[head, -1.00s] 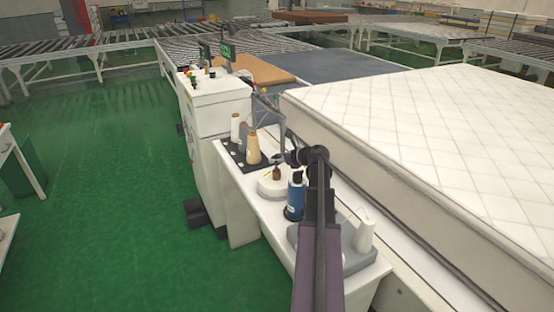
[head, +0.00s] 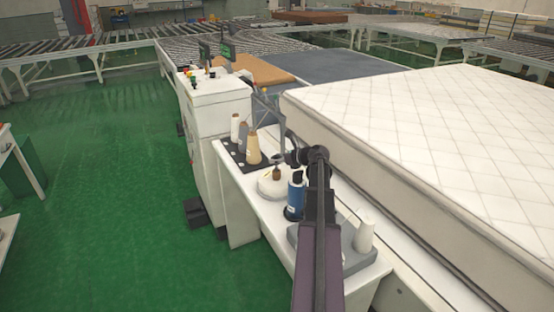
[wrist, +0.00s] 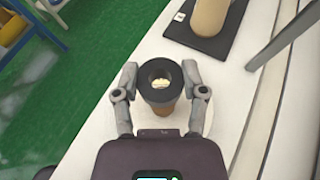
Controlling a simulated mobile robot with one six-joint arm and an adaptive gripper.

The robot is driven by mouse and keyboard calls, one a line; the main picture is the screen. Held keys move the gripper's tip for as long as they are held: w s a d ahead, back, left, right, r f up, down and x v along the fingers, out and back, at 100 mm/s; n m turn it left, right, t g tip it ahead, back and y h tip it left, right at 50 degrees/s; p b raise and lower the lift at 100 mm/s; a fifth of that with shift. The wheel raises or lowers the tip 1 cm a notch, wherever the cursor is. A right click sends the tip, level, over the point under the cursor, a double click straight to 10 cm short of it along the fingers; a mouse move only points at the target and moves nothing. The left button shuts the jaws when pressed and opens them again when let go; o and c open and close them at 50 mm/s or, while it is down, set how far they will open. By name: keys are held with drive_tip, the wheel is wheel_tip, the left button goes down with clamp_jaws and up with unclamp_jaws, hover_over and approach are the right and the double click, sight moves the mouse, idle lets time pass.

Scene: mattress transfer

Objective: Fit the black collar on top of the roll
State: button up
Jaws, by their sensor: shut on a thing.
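A black collar (wrist: 161,79), a thick ring with a round hole, sits between the two fingers of my gripper (wrist: 160,72) in the wrist view. The fingers are shut on its left and right sides. A brown roll (wrist: 161,109) shows directly beneath the collar, and something pale shows through the hole. I cannot tell whether the collar is fully seated on the roll or slightly above it.
A dark tray (head: 232,160) with upright thread cones (head: 253,148) lies behind. A blue spool with a black top (head: 295,195) stands near my arm. A white cone (head: 364,236) stands on a grey block. The mattress (head: 430,140) borders the white bench on the right.

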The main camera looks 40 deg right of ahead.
sight(276, 166)
drive_tip(key=shift+f+b, duration=1.85)
drive_tip(key=shift+b, duration=0.05)
idle(0.4)
drive_tip(key=o, duration=1.2)
drive_tip(key=shift+r, duration=0.25)
wheel_tip(276, 166, up, 9)
drive_tip(key=p, duration=0.9)
drive_tip(key=shift+p, duration=0.3)
idle(0.3)
